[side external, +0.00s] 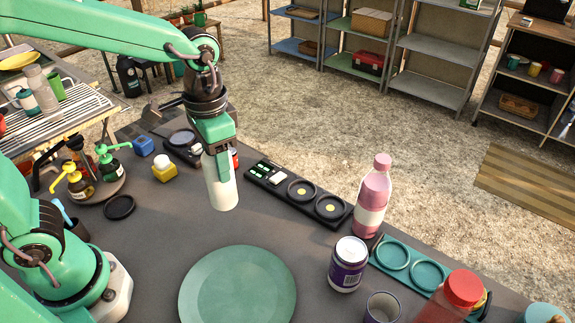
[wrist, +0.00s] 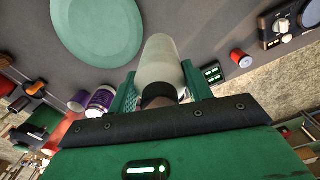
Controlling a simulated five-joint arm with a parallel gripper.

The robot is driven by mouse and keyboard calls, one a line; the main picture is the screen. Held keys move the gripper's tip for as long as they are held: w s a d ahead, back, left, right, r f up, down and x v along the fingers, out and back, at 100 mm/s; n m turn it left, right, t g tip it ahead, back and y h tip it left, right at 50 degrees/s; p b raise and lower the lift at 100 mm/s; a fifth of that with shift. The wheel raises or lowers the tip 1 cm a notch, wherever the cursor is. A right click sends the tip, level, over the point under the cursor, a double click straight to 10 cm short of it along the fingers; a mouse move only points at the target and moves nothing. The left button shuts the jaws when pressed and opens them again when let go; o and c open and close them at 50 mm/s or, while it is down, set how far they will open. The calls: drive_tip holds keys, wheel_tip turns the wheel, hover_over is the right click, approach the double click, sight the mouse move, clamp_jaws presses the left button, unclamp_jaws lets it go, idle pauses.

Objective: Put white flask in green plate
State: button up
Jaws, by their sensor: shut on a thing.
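The white flask (side external: 221,188) stands upright, held near its top by my gripper (side external: 217,152), whose jaws are shut on it. I cannot tell whether its base touches the grey table. In the wrist view the flask (wrist: 162,65) lies between the two green fingers of my gripper (wrist: 160,88). The green plate (side external: 238,290) lies flat and empty on the table, in front of the flask in the side view. The plate (wrist: 97,22) also shows at the top left of the wrist view, apart from the flask.
A black panel with two rings (side external: 296,190) lies right of the flask. A pink bottle (side external: 373,197), a purple-labelled jar (side external: 347,264) and a red-capped bottle (side external: 453,297) stand right of the plate.

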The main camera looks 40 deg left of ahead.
drive_tip(key=shift+d, duration=0.1)
drive_tip(key=s+d+f+m, duration=0.1)
drive_tip(key=s+d+m, duration=0.3)
drive_tip(key=d+m, duration=0.4)
drive_tip(key=s+d+f+m, duration=0.1)
drive_tip(key=s+d+m, duration=0.4)
drive_tip(key=d+m, duration=0.25)
wheel_tip(320, 180, down, 8)
drive_tip(key=shift+d+f, duration=0.15)
drive_tip(key=shift+d, duration=0.2)
idle(0.4)
drive_tip(key=shift+w+f+n, duration=0.1)
drive_tip(key=shift+n, duration=0.15)
drive_tip(key=o, duration=1.1)
wheel_tip(320, 180, up, 12)
drive_tip(key=shift+r, duration=0.15)
